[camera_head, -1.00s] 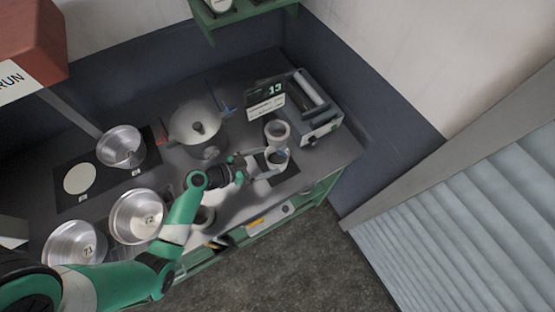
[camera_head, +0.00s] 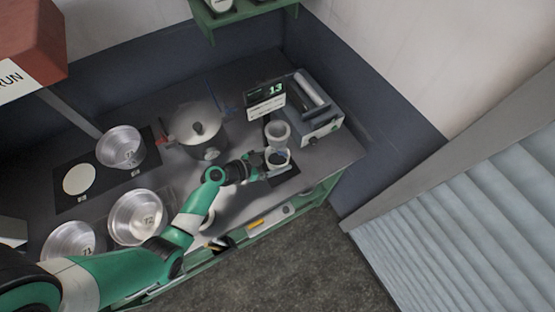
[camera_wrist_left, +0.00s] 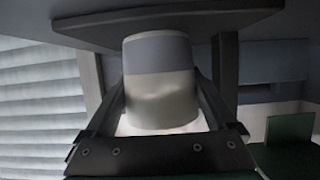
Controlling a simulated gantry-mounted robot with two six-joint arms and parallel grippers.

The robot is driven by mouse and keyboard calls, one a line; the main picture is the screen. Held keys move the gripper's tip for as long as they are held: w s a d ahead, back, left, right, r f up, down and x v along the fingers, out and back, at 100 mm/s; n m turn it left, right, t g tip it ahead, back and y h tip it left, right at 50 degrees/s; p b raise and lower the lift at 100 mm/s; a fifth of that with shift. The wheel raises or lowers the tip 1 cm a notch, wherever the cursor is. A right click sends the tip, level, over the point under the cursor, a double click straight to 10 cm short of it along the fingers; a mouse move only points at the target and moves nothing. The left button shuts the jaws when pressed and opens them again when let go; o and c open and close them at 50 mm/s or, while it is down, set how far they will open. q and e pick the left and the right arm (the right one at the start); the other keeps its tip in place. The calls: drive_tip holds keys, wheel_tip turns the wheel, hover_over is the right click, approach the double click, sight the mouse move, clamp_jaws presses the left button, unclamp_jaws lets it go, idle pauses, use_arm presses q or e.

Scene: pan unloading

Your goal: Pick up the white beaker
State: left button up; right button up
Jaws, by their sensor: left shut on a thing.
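The white beaker (camera_head: 279,158) stands at the front edge of a dark mat near the right end of the counter. My left gripper (camera_head: 265,168) reaches it from the left and is shut on its side. In the left wrist view, the beaker (camera_wrist_left: 160,85) fills the space between the two fingers and shows a grey-blue band. It looks upright, at about counter height; whether it is clear of the mat cannot be told. My right gripper is not in view.
A second pale cup (camera_head: 277,131) stands just behind the beaker. A device with a green display (camera_head: 266,90) and a grey instrument (camera_head: 318,125) are behind. A lidded pot (camera_head: 197,130) and steel pans (camera_head: 138,217) stand to the left. The counter's front edge is close.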

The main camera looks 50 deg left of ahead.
use_arm(q)
drive_tip(key=shift+c, duration=0.7)
drive_tip(key=shift+r, duration=0.55)
drive_tip(key=r, duration=0.1)
drive_tip(key=p, duration=0.1)
drive_tip(key=r, duration=0.1)
drive_tip(key=shift+d+r, duration=0.25)
drive_tip(key=shift+r, duration=0.1)
drive_tip(key=d, duration=0.3)
drive_tip(key=s+d+p, duration=0.1)
drive_tip(key=d, duration=0.2)
drive_tip(key=s+d, duration=0.1)
drive_tip(key=d, duration=0.2)
drive_tip(key=shift+s+d+p, duration=0.15)
drive_tip(key=shift+d+p, duration=0.05)
drive_tip(key=shift+p, duration=0.2)
drive_tip(key=s+d+p, duration=0.1)
drive_tip(key=d+p, duration=0.4)
drive_tip(key=d, duration=0.2)
drive_tip(key=shift+s+d+f, duration=0.15)
drive_tip(key=shift+s+d, duration=0.15)
drive_tip(key=shift+d, duration=0.05)
